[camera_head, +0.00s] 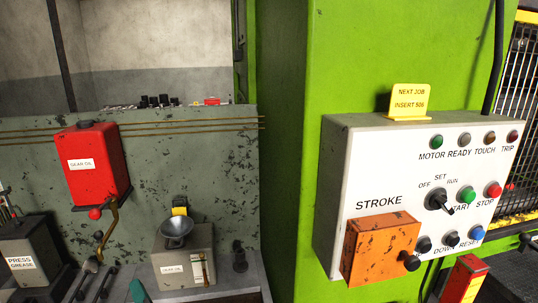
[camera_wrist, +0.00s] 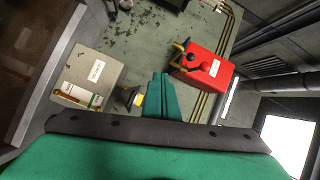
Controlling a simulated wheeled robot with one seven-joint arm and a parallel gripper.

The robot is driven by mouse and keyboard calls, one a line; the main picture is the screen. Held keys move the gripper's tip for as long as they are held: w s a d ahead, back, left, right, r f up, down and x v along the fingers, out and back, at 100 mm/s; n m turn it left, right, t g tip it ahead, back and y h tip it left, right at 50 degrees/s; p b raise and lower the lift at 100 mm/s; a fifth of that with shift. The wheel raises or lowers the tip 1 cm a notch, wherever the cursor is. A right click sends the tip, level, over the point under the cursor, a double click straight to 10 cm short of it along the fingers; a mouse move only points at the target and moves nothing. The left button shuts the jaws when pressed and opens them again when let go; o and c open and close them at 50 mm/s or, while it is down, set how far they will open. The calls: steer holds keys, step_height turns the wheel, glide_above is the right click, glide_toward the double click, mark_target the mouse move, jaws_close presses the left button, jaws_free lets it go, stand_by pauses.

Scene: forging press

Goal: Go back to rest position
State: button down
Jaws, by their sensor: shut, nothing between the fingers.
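My gripper (camera_wrist: 161,78) shows in the wrist view as two green fingers pressed together with nothing between them. In the head view only a small green part of it (camera_head: 138,291) shows at the bottom edge, in front of the bench. In the wrist view its tips point toward the green-grey machine wall, between a red gear oil tank (camera_wrist: 207,66) and a grey oil box (camera_wrist: 90,80) with a dark funnel (camera_wrist: 126,97). I cannot tell how far the tips are from these things.
The red tank (camera_head: 98,160) has a crank with a red knob at its lower front. The grey box (camera_head: 184,260) carries the funnel (camera_head: 176,232). A press grease box (camera_head: 28,262) stands left. A white control panel (camera_head: 350,170) with an orange stroke box (camera_head: 381,247) projects at right.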

steer(key=s+d+f+t+h, duration=0.1)
steer(key=s+d+f+h, duration=0.15)
steer(key=d+f, duration=0.45)
steer(key=s+d+f+n+t+h, duration=0.1)
steer(key=s+d+f+h, duration=0.1)
steer(key=s+d+f, duration=0.35)
steer(key=s+d+f+t+h, duration=0.1)
steer(key=s+d+f+h, duration=0.15)
steer(key=d+f, duration=0.6)
steer(key=s+d+f+n+h, duration=0.2)
steer(key=s+d, duration=0.2)
steer(key=s, duration=0.7)
steer(key=s+d+f+n+h, duration=0.2)
steer(key=s+d+f+n, duration=0.1)
steer(key=s, duration=0.8)
steer(key=shift+d+f+h, duration=0.3)
steer(key=shift+d+h, duration=0.1)
steer(key=shift+d, duration=0.1)
